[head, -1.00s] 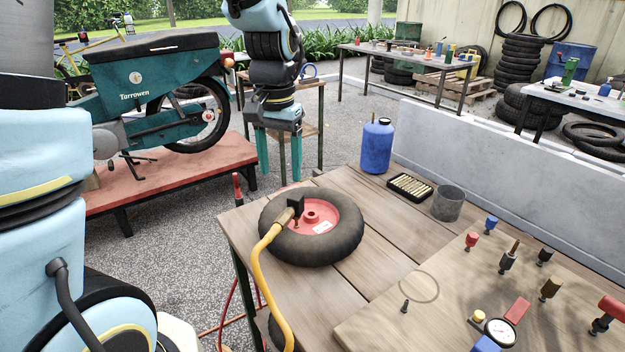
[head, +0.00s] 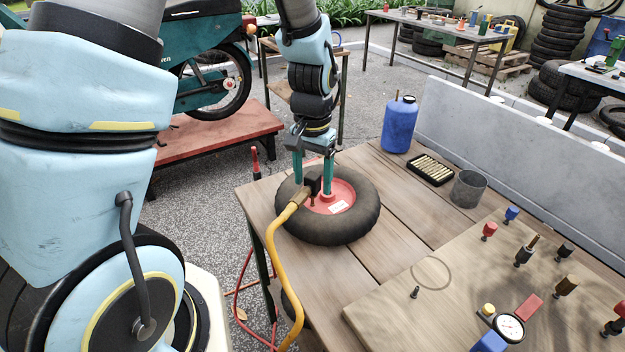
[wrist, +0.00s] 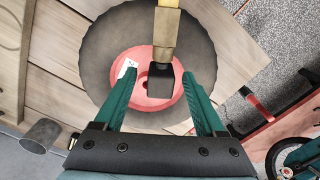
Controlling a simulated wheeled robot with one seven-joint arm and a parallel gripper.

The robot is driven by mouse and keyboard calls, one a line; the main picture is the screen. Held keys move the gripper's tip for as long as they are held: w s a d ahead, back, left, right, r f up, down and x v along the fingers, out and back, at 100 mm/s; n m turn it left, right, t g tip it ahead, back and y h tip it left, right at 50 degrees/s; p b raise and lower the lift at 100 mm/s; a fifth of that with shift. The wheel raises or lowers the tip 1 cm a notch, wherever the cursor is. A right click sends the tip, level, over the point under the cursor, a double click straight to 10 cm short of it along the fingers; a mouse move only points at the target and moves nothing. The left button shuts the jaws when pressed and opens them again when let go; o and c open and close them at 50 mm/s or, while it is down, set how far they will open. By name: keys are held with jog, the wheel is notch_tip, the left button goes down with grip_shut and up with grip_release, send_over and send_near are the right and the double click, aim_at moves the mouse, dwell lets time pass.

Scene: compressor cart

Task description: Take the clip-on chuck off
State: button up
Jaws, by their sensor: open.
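The clip-on chuck (head: 312,183) is a dark block with a brass end on a yellow hose (head: 275,240). It sits at the hub of a small black tyre with a red rim (head: 345,193) lying flat on the wooden table. My gripper (head: 313,190) is open and points down over the wheel, its teal fingers on either side of the chuck. In the wrist view the chuck (wrist: 161,80) shows between the open fingertips (wrist: 160,75), with a gap on each side. The valve under the chuck is mostly hidden.
A blue bottle (head: 400,124), a tray of brass pieces (head: 430,170) and a grey cup (head: 468,189) stand behind the wheel. A board (head: 400,320) at front right carries fittings and a gauge (head: 509,327). Bare planks lie between wheel and cup.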

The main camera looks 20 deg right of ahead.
jog(key=shift+f, duration=0.5)
grip_shut()
